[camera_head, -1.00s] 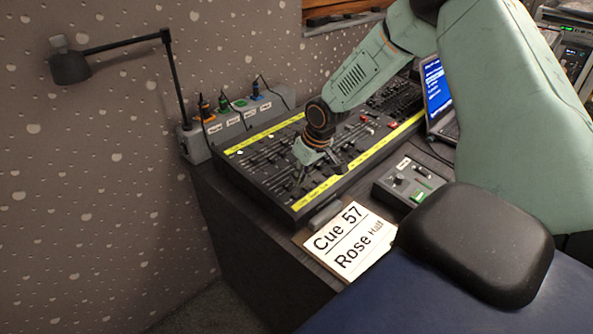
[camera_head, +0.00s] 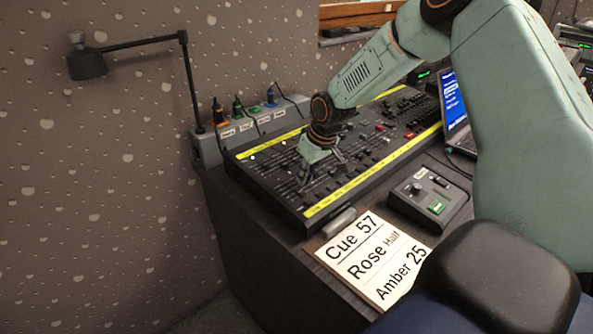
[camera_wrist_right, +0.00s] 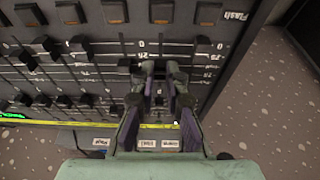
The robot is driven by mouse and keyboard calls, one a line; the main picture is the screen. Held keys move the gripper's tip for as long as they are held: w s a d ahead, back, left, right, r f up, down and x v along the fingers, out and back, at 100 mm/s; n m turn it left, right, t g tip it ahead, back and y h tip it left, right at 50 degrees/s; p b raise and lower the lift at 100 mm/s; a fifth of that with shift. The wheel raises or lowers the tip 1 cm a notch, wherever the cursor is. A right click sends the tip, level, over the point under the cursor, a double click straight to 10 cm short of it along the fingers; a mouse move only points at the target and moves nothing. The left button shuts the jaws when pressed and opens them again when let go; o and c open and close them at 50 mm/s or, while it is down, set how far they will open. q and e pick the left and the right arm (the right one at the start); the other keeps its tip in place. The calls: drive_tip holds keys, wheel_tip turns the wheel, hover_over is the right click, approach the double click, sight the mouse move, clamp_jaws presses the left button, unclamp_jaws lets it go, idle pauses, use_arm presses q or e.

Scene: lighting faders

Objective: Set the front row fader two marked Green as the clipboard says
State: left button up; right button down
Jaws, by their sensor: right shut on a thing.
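The lighting desk (camera_head: 262,196) has rows of black faders and yellow label strips. My right gripper (camera_head: 318,176) reaches down onto its near left part. In the right wrist view my right gripper (camera_wrist_right: 160,80) is shut on a fader knob in a row beside a printed scale. The fingers mostly hide that knob, and its colour name is not readable. The clipboard (camera_head: 372,262) lies in front of the desk and reads "Cue 57", "Rose Half" and "Amber 25"; its lower part is cut off by a black pad. My left gripper is not in view.
A small control box (camera_head: 428,205) with a green button stands right of the clipboard. A laptop (camera_head: 456,105) is behind it. A lamp (camera_head: 88,65) and a grey strip with coloured plugs (camera_head: 208,148) stand along the wall. Other fader knobs (camera_wrist_right: 82,44) sit close beside the fingers.

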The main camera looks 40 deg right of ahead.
sight(295, 176)
drive_tip(key=shift+w+f+b, duration=0.1)
drive_tip(key=shift+w+b, duration=0.5)
drive_tip(key=shift+b, duration=0.1)
drive_tip(key=shift+w+a+b, duration=0.1)
drive_tip(key=shift+w+b, duration=0.6)
drive_tip(key=shift+w, duration=0.2)
drive_tip(key=c, duration=1.6)
unclamp_jaws()
drive_tip(key=shift+c, duration=0.2)
drive_tip(key=shift+r, duration=0.25)
drive_tip(key=shift+r+p, duration=1.25)
drive_tip(key=shift+p, duration=0.3)
drive_tip(key=v, duration=1.2)
